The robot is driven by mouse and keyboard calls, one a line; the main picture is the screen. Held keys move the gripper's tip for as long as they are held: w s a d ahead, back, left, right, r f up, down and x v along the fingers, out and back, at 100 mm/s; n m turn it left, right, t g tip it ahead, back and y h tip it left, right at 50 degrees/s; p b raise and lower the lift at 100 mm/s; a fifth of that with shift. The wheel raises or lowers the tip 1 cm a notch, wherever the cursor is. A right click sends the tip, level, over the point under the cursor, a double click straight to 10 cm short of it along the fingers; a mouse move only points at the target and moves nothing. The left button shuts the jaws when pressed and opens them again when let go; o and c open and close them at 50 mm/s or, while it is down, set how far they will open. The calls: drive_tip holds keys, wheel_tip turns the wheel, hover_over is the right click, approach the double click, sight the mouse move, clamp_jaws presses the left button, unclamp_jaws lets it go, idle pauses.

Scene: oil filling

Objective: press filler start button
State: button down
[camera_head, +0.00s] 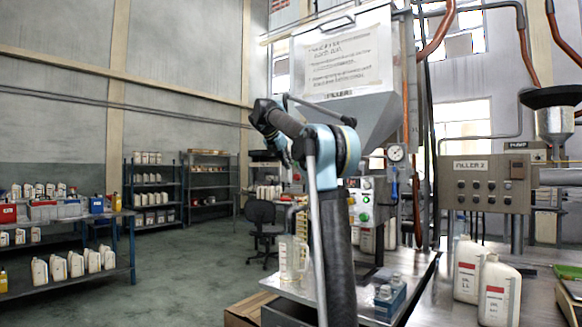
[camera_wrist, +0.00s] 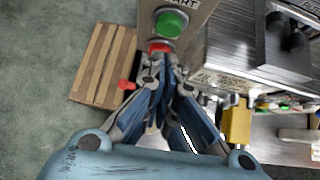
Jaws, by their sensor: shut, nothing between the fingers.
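The filler's start button is a round green button (camera_wrist: 171,22) under a partly visible START label in the wrist view. A red button (camera_wrist: 160,46) sits just below it, close to my fingertips. My gripper (camera_wrist: 164,72) is shut and empty, its tips pointing up the picture toward the panel, below the green button. Whether the tips touch the red button cannot be told. In the head view a control box with a green button (camera_head: 364,217) stands just right of my arm, under the filler hopper (camera_head: 345,65).
The FILLER 2 panel (camera_head: 485,183) and white oil jugs (camera_head: 498,290) are at right. A wooden pallet (camera_wrist: 101,65) lies on the floor.

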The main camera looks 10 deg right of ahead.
drive_tip(key=v, duration=1)
drive_tip(key=shift+w, duration=0.15)
drive_tip(key=s+d+f+m+g+y, duration=0.1)
drive_tip(key=s+d+f+m, duration=0.3)
drive_tip(key=s+f, duration=0.45)
drive_tip(key=s+d+f+m+g+y, duration=0.1)
drive_tip(key=s+d+f+m, duration=0.1)
drive_tip(key=s+f+m, duration=0.45)
drive_tip(key=s+d+f+m+g+y, duration=0.1)
drive_tip(key=s+d+f+m, duration=0.25)
drive_tip(key=s+f, duration=0.65)
drive_tip(key=s+f+m+y, duration=0.1)
drive_tip(key=s+f+m, duration=0.3)
drive_tip(key=s+f, duration=0.3)
drive_tip(key=s+a+f+m+g+y, duration=0.1)
drive_tip(key=s+f+m, duration=0.3)
drive_tip(key=f, duration=1.2)
drive_tip(key=s+a+f+m+y, duration=0.1)
drive_tip(key=s+f+m, duration=0.4)
drive_tip(key=s+f, duration=0.7)
drive_tip(key=shift+s+f, duration=0.2)
drive_tip(key=shift+f, duration=0.15)
